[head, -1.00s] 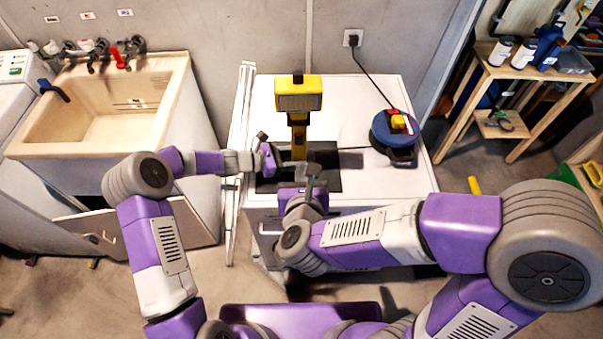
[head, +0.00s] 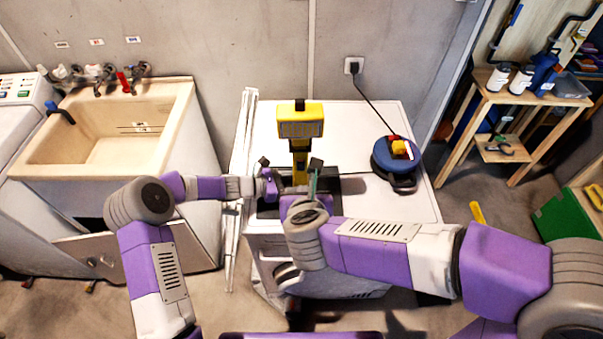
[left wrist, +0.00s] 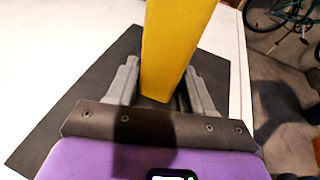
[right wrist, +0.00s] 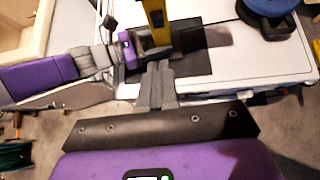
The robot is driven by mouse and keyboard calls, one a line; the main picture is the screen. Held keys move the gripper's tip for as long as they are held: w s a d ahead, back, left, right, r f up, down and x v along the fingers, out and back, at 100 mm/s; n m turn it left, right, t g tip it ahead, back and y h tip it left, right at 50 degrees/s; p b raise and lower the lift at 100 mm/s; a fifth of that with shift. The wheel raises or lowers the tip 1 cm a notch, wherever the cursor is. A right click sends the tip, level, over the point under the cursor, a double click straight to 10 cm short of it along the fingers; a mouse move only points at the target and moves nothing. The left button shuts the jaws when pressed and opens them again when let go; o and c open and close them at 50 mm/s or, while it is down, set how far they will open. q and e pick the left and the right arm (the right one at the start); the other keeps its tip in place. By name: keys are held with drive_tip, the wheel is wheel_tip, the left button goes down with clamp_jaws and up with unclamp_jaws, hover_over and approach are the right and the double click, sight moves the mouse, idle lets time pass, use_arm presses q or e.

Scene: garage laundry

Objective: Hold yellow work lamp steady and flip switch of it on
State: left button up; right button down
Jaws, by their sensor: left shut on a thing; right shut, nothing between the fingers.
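The yellow work lamp (head: 300,123) stands upright on a dark mat (head: 352,186) on the white cabinet, its wide head facing me. Its yellow post also shows in the left wrist view (left wrist: 172,45). My left gripper (left wrist: 160,85) is shut on the lamp's post near its lower part. My right gripper (head: 314,166) is shut and empty, just in front of the post in the head view. In the right wrist view its closed fingertips (right wrist: 159,68) point toward the lower post (right wrist: 157,18), apart from it. I cannot make out the switch.
A blue cable reel (head: 396,160) sits right of the lamp on the white cabinet top (head: 365,115), its cord running to a wall outlet (head: 353,66). A sink (head: 110,130) stands at the left, a wooden shelf (head: 535,88) at the right.

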drive_tip(key=shift+f, duration=0.1)
approach(301, 165)
drive_tip(key=w+f, duration=0.3)
drive_tip(key=f, duration=0.2)
drive_tip(key=shift+w+a+f, duration=0.1)
drive_tip(key=shift+w+f, duration=0.25)
drive_tip(key=shift+w, duration=0.4)
drive_tip(key=shift+w+f, duration=0.15)
drive_tip(key=shift+w+r, duration=0.15)
drive_tip(key=shift+r, duration=0.85)
